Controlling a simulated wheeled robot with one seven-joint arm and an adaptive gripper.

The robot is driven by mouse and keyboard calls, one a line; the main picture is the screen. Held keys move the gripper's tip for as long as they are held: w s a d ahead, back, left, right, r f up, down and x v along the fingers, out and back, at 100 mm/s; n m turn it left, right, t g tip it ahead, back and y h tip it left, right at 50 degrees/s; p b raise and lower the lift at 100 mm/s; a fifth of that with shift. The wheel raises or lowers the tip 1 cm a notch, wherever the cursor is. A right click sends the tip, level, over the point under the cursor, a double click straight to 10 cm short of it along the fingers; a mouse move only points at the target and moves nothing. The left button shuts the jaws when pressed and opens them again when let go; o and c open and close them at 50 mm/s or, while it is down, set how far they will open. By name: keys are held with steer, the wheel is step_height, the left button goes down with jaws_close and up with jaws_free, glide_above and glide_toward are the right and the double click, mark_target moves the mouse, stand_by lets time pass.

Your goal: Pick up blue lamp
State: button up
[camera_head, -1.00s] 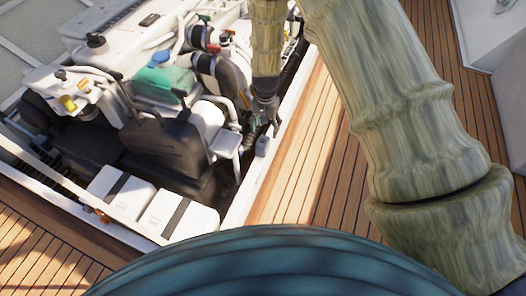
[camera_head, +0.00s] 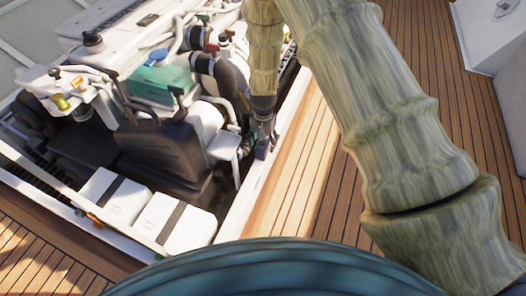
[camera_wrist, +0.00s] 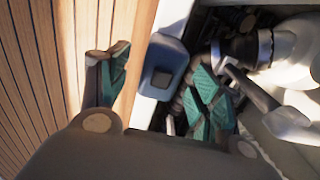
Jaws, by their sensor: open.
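The blue lamp, a small dark blue-grey box with a darker face, shows in the wrist view (camera_wrist: 162,68) on the white hatch rim. It also shows small in the head view (camera_head: 262,149), partly hidden by my gripper. My gripper (camera_wrist: 158,72) is open, with one teal-padded finger on each side of the lamp in the wrist view. The left finger is over the rim and deck side, the right finger over the engine side. I see no contact and cannot tell how far above the lamp the fingers are. In the head view my gripper (camera_head: 255,137) is at the rim.
The open engine hatch (camera_head: 236,215) holds the engine, with hoses and a metal pipe (camera_wrist: 250,88) close to my right finger. Two white boxes (camera_head: 176,222) stand at the hatch's near end. The wooden deck (camera_head: 310,170) right of the rim is clear.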

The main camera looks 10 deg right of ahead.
mark_target(263, 143)
step_height(263, 143, down, 3)
steer(key=shift+f+b, duration=0.1)
steer(key=shift+b, duration=0.5)
steer(key=shift+a, duration=0.1)
steer(key=shift+c, duration=0.3)
steer(key=c, duration=1.2)
steer(key=shift+o, duration=0.2)
steer(key=shift+r, duration=0.2)
